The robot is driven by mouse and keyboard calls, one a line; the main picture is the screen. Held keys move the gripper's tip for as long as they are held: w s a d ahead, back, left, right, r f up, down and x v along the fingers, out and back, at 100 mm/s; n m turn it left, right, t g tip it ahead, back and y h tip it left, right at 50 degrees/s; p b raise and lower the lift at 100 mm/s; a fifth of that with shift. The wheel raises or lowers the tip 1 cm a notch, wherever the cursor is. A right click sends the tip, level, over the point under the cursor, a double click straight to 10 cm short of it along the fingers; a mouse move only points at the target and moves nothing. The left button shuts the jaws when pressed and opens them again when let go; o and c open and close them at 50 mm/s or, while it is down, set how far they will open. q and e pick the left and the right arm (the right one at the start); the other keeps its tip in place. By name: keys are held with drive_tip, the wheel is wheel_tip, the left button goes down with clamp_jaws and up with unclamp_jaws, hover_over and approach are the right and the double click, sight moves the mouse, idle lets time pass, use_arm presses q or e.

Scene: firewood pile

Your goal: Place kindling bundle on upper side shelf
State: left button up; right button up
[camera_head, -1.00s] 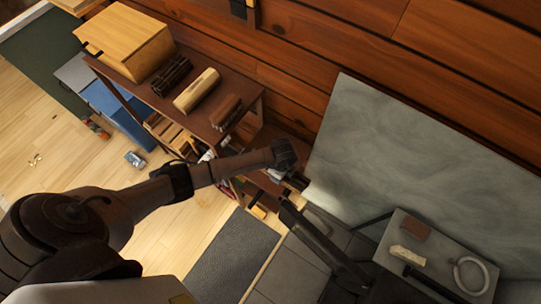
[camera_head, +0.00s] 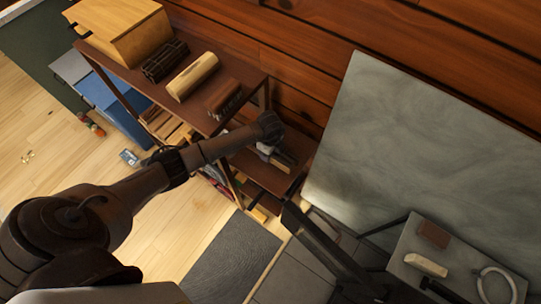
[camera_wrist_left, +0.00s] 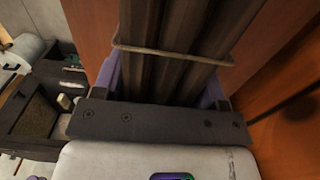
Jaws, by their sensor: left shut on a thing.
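My left gripper (camera_head: 268,149) is shut on the kindling bundle (camera_head: 284,160), by the right end of the wooden shelf unit. In the left wrist view the bundle (camera_wrist_left: 180,25) is several dark brown sticks tied with a pale band, between purple fingers. In the head view the bundle is small and partly hidden by the wrist. It appears over the brown side shelf (camera_head: 262,178), below the unit's top board (camera_head: 212,127). I cannot tell whether it touches that shelf. My right gripper is not in view.
The top board holds a wooden box (camera_head: 120,32), a dark bundle (camera_head: 164,60), a pale log (camera_head: 193,76) and a brown bundle (camera_head: 223,98). A wooden wall stands behind. A grey panel (camera_head: 430,140) and a small grey table (camera_head: 455,260) are at the right.

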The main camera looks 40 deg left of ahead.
use_arm(q)
drive_tip(key=shift+f+b, duration=1.75)
drive_tip(key=shift+f, duration=0.15)
drive_tip(key=shift+f, duration=0.2)
drive_tip(key=o, duration=1.1)
drive_tip(key=shift+r, duration=0.1)
wheel_tip(320, 180, up, 12)
drive_tip(key=p, duration=1.1)
drive_tip(key=shift+r+p, duration=0.15)
drive_tip(key=shift+p, duration=0.15)
